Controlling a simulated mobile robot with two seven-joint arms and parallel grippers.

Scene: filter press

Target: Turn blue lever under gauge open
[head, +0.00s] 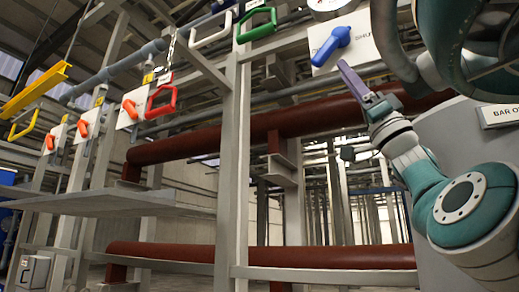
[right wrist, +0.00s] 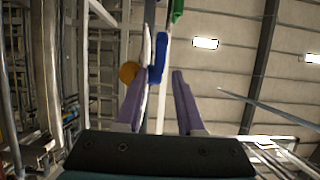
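The blue lever (head: 330,45) sits on a white plate (head: 358,42) at the upper right of the head view, just below the gauge (head: 328,6), which is cut off by the top edge. The lever slants, with its narrower end down and left. My right gripper (head: 345,68) is just below the lever, purple fingers pointing up at it. In the right wrist view its fingers (right wrist: 159,76) are apart, with the blue lever (right wrist: 162,50) ahead and its near end seen between the fingertips. I cannot tell whether they touch. My left gripper is not in view.
Red (head: 161,96), green (head: 256,24) and white (head: 211,30) handles and several orange levers are on the frame to the left. Dark red pipes (head: 225,138) run behind grey posts. A grey tank (head: 475,125) with a sign stands at right, behind my arm.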

